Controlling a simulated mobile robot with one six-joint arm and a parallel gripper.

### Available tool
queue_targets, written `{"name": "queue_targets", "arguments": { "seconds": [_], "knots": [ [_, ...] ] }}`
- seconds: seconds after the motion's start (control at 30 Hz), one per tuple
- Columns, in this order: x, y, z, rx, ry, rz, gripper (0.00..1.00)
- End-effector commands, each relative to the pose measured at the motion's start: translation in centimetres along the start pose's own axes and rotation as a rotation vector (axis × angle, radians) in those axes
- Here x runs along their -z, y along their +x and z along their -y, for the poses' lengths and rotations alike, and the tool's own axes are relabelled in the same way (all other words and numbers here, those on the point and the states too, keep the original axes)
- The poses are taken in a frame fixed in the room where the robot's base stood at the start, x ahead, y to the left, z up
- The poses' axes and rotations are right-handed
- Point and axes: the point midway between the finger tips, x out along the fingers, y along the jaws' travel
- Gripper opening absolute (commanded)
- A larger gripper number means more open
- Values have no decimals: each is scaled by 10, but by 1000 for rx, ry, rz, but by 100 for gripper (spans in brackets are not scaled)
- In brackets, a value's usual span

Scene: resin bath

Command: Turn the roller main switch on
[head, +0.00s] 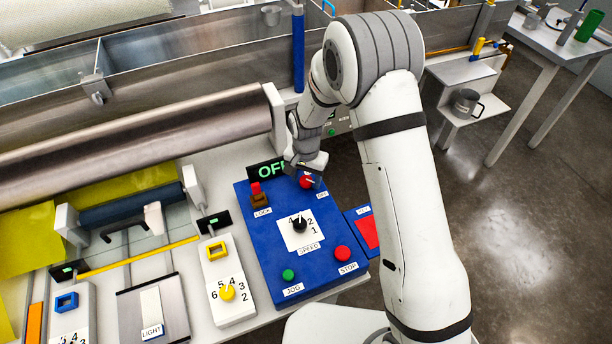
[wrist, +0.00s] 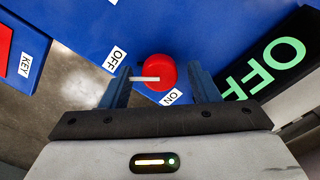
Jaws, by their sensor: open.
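The roller main switch is a red round knob (wrist: 160,72) with a white pointer line, on a blue control panel (head: 264,228). In the wrist view its line lies level across the picture, between an OFF label (wrist: 115,58) and an ON label (wrist: 171,97). The line's visible end points left. My gripper (wrist: 160,85) is open, with one finger on each side of the knob; whether they touch it I cannot tell. In the head view the knob (head: 306,182) is partly hidden by my gripper. A black display (head: 268,169) beside it reads OFF in green; my gripper covers part of it.
The panel also carries a red key-like lock switch (head: 257,192), a black speed dial (head: 299,224), a green jog button (head: 288,274) and a red stop button (head: 342,253). A long metal roller (head: 130,140) lies behind and left. Open floor lies right.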

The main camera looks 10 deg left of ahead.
Motion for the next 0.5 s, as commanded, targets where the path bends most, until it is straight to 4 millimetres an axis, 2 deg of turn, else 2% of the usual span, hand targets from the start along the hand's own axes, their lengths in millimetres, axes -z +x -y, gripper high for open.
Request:
{"name": "queue_targets", "arguments": {
  "seconds": [0.2,0.5],
  "knots": [
    [0,0,0,0,0,0,55],
    [0,0,0,0,0,0,31]
  ]
}}
